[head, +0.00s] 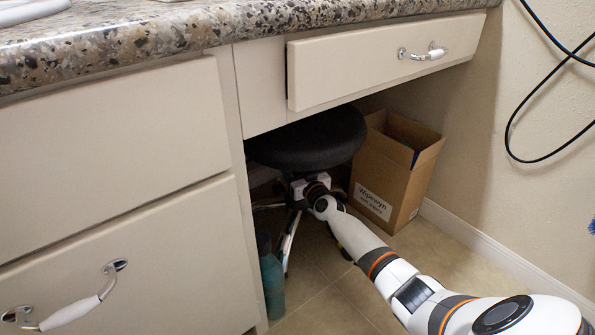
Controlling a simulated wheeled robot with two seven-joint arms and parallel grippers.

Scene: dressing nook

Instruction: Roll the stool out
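The stool has a round black seat (312,138) and pale metallic legs (289,243). It stands in the knee space under the counter, partly behind the left cabinet's edge. My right arm comes in from the lower right, and my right gripper (303,186) is just below the seat, at the stool's central post. The gripper's fingers are hidden by its own body and the shadow, so I cannot tell whether they are closed on the post. My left gripper is not in view.
An open cardboard box (385,178) stands right of the stool, close to it. A teal bottle (271,280) stands on the floor by the left cabinet (140,215). A drawer (375,65) hangs above the seat. Black cables (512,140) hang on the right wall.

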